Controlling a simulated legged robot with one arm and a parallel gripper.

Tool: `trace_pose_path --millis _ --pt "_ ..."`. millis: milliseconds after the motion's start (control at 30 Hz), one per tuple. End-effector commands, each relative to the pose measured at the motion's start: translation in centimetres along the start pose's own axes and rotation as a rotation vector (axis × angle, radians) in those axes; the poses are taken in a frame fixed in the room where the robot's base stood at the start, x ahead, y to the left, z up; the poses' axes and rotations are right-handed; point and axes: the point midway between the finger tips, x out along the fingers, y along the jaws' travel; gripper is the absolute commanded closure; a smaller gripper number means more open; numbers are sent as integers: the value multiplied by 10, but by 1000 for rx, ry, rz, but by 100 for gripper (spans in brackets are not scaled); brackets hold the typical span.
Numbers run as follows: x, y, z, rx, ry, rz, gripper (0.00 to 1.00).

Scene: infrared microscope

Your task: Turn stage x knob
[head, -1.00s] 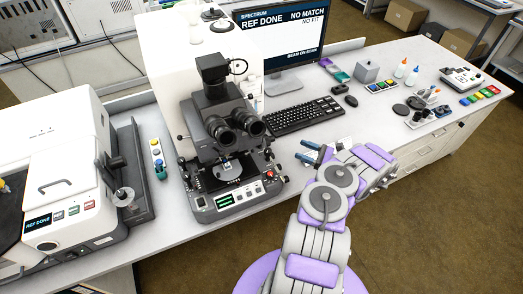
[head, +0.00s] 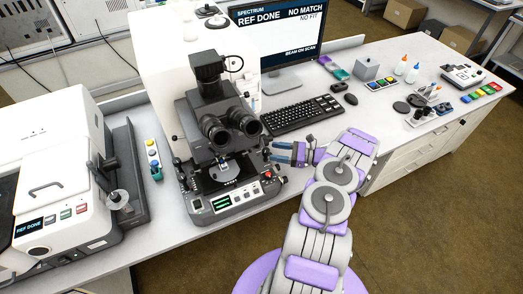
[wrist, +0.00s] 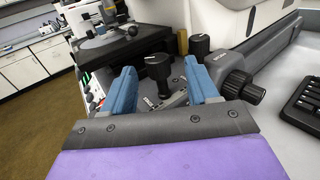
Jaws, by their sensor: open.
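The black microscope (head: 222,125) stands on the bench with its stage (head: 215,178) at the front. My gripper (head: 268,152) is at the right side of the microscope, blue fingers pointing left toward it. In the wrist view my gripper (wrist: 162,82) is open, with one blue finger on each side of a black ribbed knob (wrist: 158,68). The knob shows between the fingers, seemingly not clamped; contact cannot be told. A second black knob (wrist: 200,46) stands farther back, behind the right finger. I cannot read which knob is the stage x knob.
A large black side knob (wrist: 246,90) sticks out of the microscope base right of my fingers. The stage edge (wrist: 125,48) lies beyond the left finger. The keyboard (head: 303,113) and monitor (head: 285,35) are behind my gripper. A control panel (head: 235,202) fronts the base.

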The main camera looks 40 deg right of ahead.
Motion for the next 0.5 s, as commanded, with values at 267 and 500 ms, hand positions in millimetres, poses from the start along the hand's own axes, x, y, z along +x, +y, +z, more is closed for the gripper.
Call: trace_pose_path --millis 267,500 --pt "50 4 1 -2 3 2 41" --pt "66 3 1 -1 1 -1 41"
